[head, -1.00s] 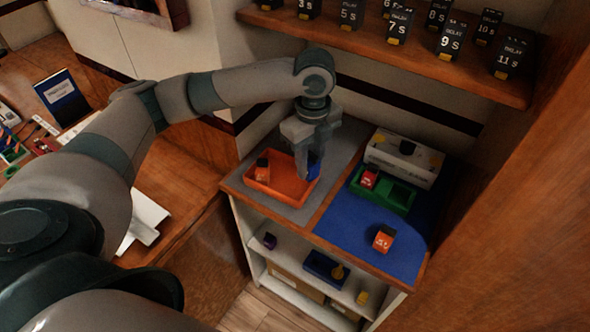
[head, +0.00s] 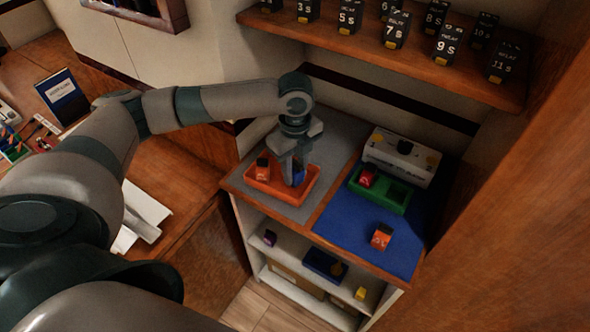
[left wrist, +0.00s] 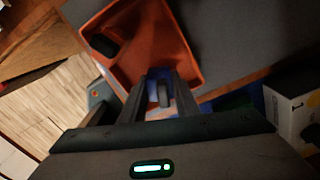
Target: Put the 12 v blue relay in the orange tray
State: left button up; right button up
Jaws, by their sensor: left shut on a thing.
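The orange tray (head: 270,191) stands on the grey mat on top of a low cabinet. My left gripper (head: 292,180) points down at the right part of the tray and is shut on the blue relay (head: 299,173). The fingers partly hide the relay, and I cannot tell whether it touches the tray floor. My right gripper is not in view.
A green tray (head: 398,201) with a red relay (head: 367,176) stands on the blue mat (head: 345,222). An orange relay (head: 381,237) lies in front, a white box (head: 420,168) behind. A shelf (head: 400,65) with several black numbered relays hangs above.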

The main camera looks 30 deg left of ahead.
aim_at(296, 163)
pick_arm(q)
jog(key=shift+f, duration=0.45)
jog(key=shift+f, duration=0.1)
jog(key=o, duration=1.1)
notch_tip(296, 163, up, 11)
jog(key=shift+f+b, duration=0.15)
jog(key=shift+b, duration=1.1)
jog(key=shift+r, duration=0.8)
